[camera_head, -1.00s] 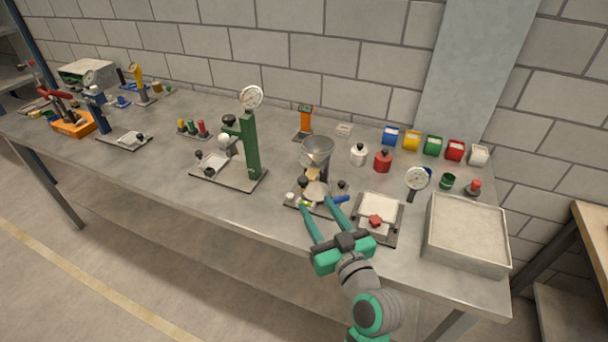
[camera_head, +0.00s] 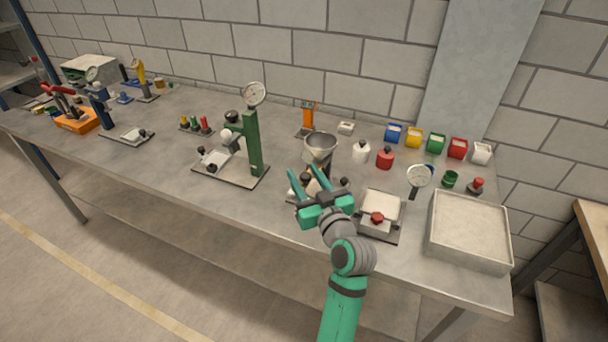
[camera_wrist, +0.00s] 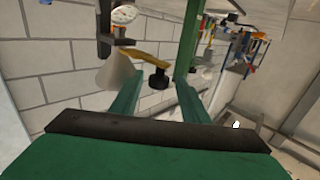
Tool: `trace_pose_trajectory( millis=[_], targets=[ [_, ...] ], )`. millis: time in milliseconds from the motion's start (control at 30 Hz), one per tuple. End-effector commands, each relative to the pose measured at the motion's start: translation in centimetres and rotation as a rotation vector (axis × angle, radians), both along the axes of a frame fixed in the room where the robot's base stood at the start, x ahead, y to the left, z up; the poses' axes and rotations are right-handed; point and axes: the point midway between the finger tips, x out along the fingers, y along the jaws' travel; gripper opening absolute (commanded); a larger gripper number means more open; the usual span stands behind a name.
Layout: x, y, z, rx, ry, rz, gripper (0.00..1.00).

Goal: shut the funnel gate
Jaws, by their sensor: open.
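The metal funnel (camera_head: 320,147) stands at the front of the bench on a small base, behind my gripper in the head view. My gripper (camera_head: 304,171) is open, with its two green fingers spread just left of and in front of the funnel. A black knob (camera_wrist: 159,77) on the bar appears between my fingers, apart from both. In the head view my gripper hides the gate.
A green press with a dial (camera_head: 252,145) stands left of the funnel. A plate with a red knob (camera_head: 377,218) and a sand tray (camera_head: 431,240) lie to the right. White (camera_head: 361,152) and red (camera_head: 385,158) bottles stand behind.

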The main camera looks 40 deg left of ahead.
Motion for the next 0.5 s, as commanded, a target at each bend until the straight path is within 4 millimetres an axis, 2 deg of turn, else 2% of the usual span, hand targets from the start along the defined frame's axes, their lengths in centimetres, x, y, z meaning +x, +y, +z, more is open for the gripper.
trace_pose_trajectory(
  millis=[267, 433, 500],
  targets=[
    [0.1, 0.03, -0.02, 0.0, 0.0, -0.001, 0.42],
    [0.12, -0.03, -0.03, 0.0, 0.0, -0.002, 0.01],
    [0.14, -0.05, -0.02, 0.0, 0.0, -0.002, 0.0]
  ],
)
